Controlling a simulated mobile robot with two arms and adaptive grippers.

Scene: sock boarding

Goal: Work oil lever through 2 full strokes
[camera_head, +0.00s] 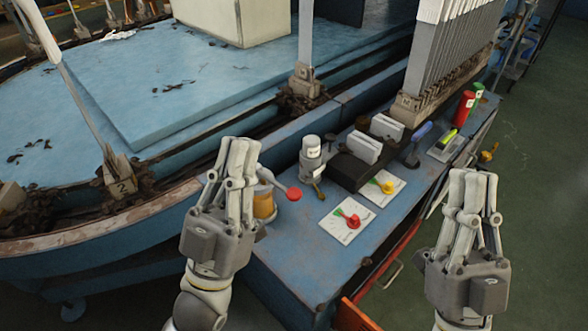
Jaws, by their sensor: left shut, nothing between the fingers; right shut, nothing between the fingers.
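The oil lever is a short grey arm with a red knob (294,194), sticking out to the right beside an amber oil reservoir (264,203) on the blue bench. The left end of the lever and part of the reservoir are hidden behind my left gripper. My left gripper (240,148) is shut and empty, in front of and left of the lever, its fingers pointing up the picture. I cannot tell whether it touches the lever. My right gripper (473,180) is shut and empty, over the bench's right edge and the green floor, far from the lever.
A grey cylinder with a white cap (311,148) stands behind the lever. White cards with a red knob (353,220) and a yellow knob (387,187) lie to the right. A dark block (353,168) and the blue machine (200,85) stand behind. The bench front (300,265) is clear.

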